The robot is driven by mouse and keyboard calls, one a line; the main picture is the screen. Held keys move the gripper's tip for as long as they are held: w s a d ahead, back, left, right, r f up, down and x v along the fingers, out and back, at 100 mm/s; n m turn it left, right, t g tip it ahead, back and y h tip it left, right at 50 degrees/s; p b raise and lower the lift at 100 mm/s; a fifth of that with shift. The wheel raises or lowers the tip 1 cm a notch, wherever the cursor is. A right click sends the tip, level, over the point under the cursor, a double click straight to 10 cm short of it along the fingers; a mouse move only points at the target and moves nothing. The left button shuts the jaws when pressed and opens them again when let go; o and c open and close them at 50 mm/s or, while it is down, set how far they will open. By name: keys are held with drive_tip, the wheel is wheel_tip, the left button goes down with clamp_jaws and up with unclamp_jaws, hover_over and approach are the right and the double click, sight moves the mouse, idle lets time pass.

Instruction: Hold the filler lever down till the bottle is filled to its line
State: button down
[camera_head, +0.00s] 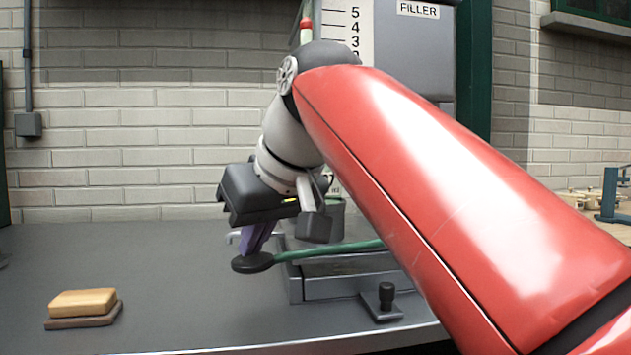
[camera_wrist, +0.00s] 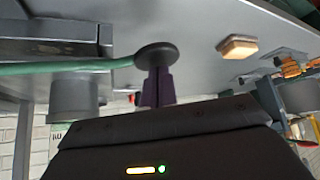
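The filler lever is a green bar (camera_head: 335,247) ending in a dark round knob (camera_head: 252,263), left of the filler's grey base. In the wrist view the bar (camera_wrist: 75,67) and knob (camera_wrist: 155,53) also show. My gripper (camera_head: 258,245) points down at the knob. Its purple fingers look close together, with their tips at the knob's top and nothing seen between them; they also show in the wrist view (camera_wrist: 157,88). The filler cabinet (camera_head: 418,45) stands behind, partly covered by my arm. I cannot make out the bottle or its fill line.
A number scale (camera_head: 346,25) is on the cabinet, its lower part hidden. A grey cylindrical vessel (camera_head: 336,212) shows behind my wrist. A small black knob on a plate (camera_head: 384,297) sits at the front. A tan block (camera_head: 84,302) lies front left; the counter between is clear.

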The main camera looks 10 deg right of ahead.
sight(257, 260)
drive_tip(key=shift+f+b, duration=0.6)
drive_tip(key=shift+f, duration=0.3)
drive_tip(key=shift+f+b, duration=0.5)
drive_tip(key=shift+f, duration=0.25)
idle(4.8)
idle(0.5)
